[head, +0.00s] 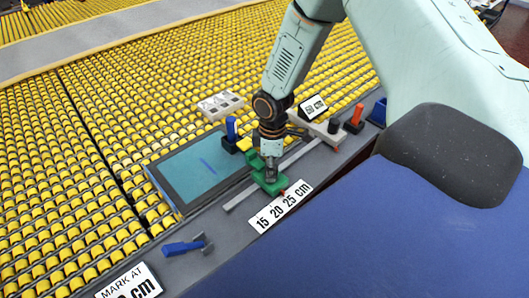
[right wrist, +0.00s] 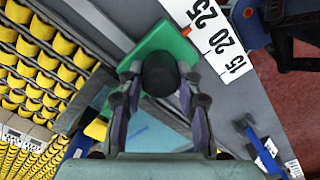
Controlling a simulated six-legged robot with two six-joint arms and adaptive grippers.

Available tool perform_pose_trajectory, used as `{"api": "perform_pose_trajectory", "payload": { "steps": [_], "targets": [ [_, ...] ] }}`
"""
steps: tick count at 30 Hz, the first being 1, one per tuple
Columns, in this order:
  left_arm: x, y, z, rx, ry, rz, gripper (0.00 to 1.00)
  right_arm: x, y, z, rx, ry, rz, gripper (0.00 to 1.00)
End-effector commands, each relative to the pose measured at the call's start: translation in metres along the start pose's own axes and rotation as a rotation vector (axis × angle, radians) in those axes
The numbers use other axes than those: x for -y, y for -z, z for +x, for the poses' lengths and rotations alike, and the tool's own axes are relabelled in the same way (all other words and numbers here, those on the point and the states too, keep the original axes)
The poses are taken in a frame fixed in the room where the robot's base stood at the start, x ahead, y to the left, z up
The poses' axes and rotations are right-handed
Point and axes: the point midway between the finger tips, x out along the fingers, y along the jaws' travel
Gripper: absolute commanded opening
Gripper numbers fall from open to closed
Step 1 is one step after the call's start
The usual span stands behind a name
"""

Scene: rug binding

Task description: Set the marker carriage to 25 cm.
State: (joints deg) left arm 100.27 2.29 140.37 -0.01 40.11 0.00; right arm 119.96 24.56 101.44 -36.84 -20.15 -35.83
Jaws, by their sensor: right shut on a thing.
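The green marker carriage (head: 268,184) sits on a grey rail (head: 240,198) beside the white scale card (head: 280,207) reading 15, 20, 25 cm. My right gripper (head: 270,172) points down and is shut on the carriage's dark round knob, which shows between the fingers in the right wrist view (right wrist: 160,75). The carriage's green plate (right wrist: 150,45) lies just beyond the knob. Its red pointer (head: 283,193) stands close to the 25 mark; the exact alignment is hard to tell. The pointer also shows in the right wrist view (right wrist: 187,31). My left gripper is not in view.
A teal panel (head: 205,165) lies left of the rail. A blue-handled tool (head: 183,247) and a partly cut "MARK AT" card (head: 130,284) are at lower left.

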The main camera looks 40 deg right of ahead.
Motion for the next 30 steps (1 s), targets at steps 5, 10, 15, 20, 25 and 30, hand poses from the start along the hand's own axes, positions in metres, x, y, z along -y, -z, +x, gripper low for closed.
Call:
{"api": "perform_pose_trajectory", "payload": {
  "steps": [5,10,15,20,25,30],
  "targets": [
    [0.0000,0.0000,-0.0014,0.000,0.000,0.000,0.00,-0.0079,-0.0016,-0.0023,-0.004,-0.012,-0.003,0.00],
    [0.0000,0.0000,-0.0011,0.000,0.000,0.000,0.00,-0.0088,-0.0014,-0.0025,-0.005,-0.013,-0.003,0.00],
    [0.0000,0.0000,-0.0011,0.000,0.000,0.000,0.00,-0.0086,-0.0017,-0.0023,-0.005,-0.012,-0.004,0.44],
    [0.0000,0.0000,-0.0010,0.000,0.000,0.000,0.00,-0.0069,-0.0023,-0.0014,-0.003,-0.008,-0.003,0.57],
    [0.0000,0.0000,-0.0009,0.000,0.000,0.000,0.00,-0.0057,-0.0028,-0.0006,-0.001,-0.006,-0.002,0.57],
    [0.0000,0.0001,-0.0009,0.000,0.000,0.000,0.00,-0.0054,-0.0027,-0.0032,-0.002,-0.005,-0.002,0.57]
  ]
}}
